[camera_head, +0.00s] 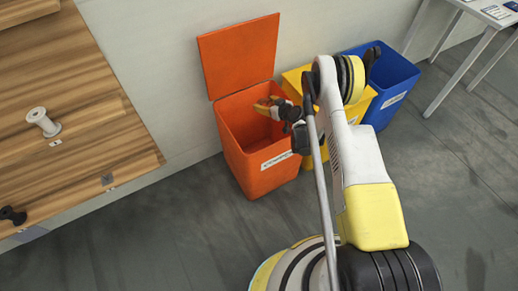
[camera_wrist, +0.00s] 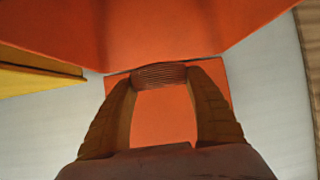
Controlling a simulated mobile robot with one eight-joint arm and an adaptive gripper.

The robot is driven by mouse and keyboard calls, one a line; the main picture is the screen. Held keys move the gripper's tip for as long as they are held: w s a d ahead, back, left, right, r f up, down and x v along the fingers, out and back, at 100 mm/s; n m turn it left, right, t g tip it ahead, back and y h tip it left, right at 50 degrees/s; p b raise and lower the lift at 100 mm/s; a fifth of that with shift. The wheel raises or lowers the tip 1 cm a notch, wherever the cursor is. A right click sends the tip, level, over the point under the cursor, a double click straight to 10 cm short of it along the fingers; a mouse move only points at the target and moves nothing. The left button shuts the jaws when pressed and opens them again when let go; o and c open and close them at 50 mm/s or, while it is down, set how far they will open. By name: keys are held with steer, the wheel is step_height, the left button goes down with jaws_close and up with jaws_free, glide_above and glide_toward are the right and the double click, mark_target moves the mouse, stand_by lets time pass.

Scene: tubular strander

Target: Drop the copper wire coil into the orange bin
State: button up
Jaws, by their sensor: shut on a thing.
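The orange bin (camera_head: 257,160) stands on the floor with its lid (camera_head: 239,55) raised against the wall. My gripper (camera_head: 264,107) is above the bin's opening, near its back right part. In the wrist view my gripper (camera_wrist: 160,78) is shut on the copper wire coil (camera_wrist: 159,74), a ribbed brownish cylinder between the two fingertips. Orange surfaces of the bin (camera_wrist: 130,35) fill the top of that view and show between the fingers.
A yellow bin (camera_head: 296,78) and a blue bin (camera_head: 396,88) stand right of the orange one, partly behind my arm. A wooden table (camera_head: 70,90) with a white spool (camera_head: 42,121) is at left. A white table (camera_head: 480,15) is at upper right. The front floor is clear.

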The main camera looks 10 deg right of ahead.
steer(key=o, duration=1.4)
step_height(320, 180, up, 10)
steer(key=shift+r, duration=0.1)
